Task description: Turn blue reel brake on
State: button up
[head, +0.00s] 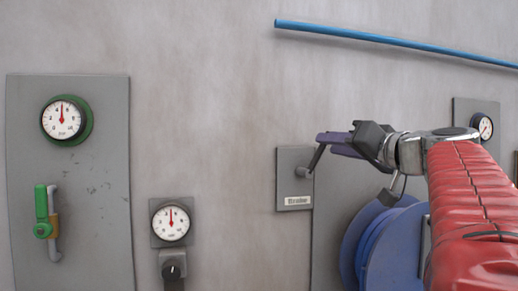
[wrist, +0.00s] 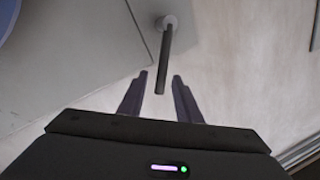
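The brake lever is a dark grey rod (head: 318,157) on a round pivot, mounted on a grey plate (head: 294,163) with a label that appears to read "Brake". It tilts up and to the right from its pivot. The blue reel (head: 374,243) is right of the plate, partly hidden by my arm. My gripper (head: 322,138) is at the lever's upper end. In the wrist view, the open fingers (wrist: 160,75) stand either side of the rod's free end (wrist: 162,80), with a gap on both sides. Depth between them is hard to judge.
A green-rimmed gauge (head: 62,120) and a green-handled valve (head: 42,212) are on a panel at left. A blue pipe (head: 390,40) runs above my gripper.

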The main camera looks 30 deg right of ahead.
jog(key=s+a, duration=0.1)
jog(key=s, duration=0.9)
jog(key=shift+s+f, duration=0.25)
jog(key=shift+f, duration=0.1)
